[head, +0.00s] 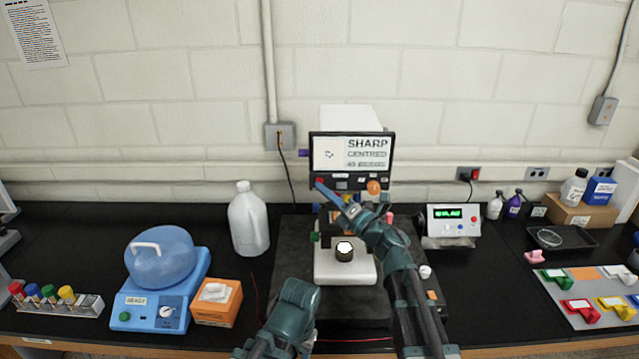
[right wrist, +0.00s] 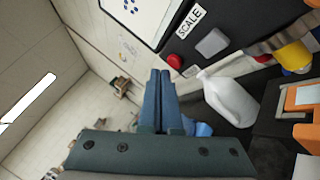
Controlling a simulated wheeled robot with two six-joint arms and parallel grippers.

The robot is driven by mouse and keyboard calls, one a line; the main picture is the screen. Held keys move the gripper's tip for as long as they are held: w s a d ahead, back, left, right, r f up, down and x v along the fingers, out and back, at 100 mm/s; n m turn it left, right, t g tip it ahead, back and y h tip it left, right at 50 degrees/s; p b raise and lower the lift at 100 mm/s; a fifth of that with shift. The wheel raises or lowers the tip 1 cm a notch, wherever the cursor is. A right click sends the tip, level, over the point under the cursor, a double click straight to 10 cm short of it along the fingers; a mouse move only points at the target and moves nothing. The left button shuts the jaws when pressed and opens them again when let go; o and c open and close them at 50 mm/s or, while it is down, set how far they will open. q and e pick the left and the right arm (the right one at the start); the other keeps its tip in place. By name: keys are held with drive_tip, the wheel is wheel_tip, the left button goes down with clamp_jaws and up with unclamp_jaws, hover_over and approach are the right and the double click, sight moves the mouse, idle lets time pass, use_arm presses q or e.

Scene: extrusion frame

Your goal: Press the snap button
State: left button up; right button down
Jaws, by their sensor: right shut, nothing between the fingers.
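A monitor (head: 352,153) on a microscope stand shows the words SHARP and CENTRED. A row of controls runs along the panel below its screen. A red button (head: 320,181) is at the panel's left end. In the right wrist view the red button (right wrist: 174,61) is beside a grey button (right wrist: 212,42) under a SCALE label. No snap label is readable. My right gripper (head: 319,186) is shut and empty, its fingertips close to the red button. In the right wrist view the fingertips (right wrist: 160,73) are just below that button; contact cannot be told.
The microscope base (head: 330,270) stands below the monitor under my right arm. A white jug (head: 248,220), a blue centrifuge (head: 160,265) and an orange box (head: 217,303) are to the left. A meter box (head: 453,219) stands to the right.

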drive_tip(key=shift+w, duration=0.35)
drive_tip(key=shift+w, duration=0.4)
idle(0.6)
idle(0.3)
drive_tip(key=shift+s, duration=0.85)
drive_tip(key=s, duration=0.5)
idle(0.7)
